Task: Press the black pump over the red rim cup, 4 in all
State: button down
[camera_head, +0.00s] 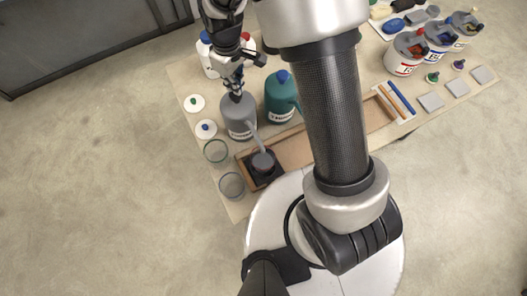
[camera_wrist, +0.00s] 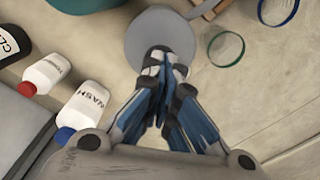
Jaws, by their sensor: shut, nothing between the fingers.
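The grey pump bottle (camera_head: 240,130) stands near the table's front left, with a dark label. Its long grey spout reaches to a small dark cup with a reddish rim (camera_head: 263,163) on a black square pad (camera_head: 259,181). My gripper (camera_head: 236,97) is shut and empty, pointing down at the top of the grey bottle. In the wrist view, my fingertips (camera_wrist: 163,58) cover the middle of the round grey bottle top (camera_wrist: 140,28).
A teal bottle (camera_head: 281,100) stands right of the grey one. Two clear cups, one green-rimmed (camera_head: 216,151), stand at the left front edge. White wash bottles (camera_wrist: 82,104) stand behind. Labelled tubs (camera_head: 405,55) are at the far right.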

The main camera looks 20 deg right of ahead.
notch_tip(320, 180, up, 6)
jog(key=p, duration=0.4)
dwell(0.6)
jog(key=s+d+r+m+t+b, duration=0.2)
jog(key=s+d+r+m+b, duration=0.25)
jog(key=s+r, duration=0.5)
jog(key=s+d+r+m+t+b, duration=0.1)
jog(key=s+d+m+b, duration=0.1)
jog(key=s, duration=0.4)
jog(key=s+d+r+m+t+b, duration=0.1)
jog(key=s+d+b, duration=0.2)
jog(key=s, duration=0.3)
jog(key=shift+s+m+t, duration=0.3)
jog(key=shift+s+m, duration=0.05)
dwell(0.4)
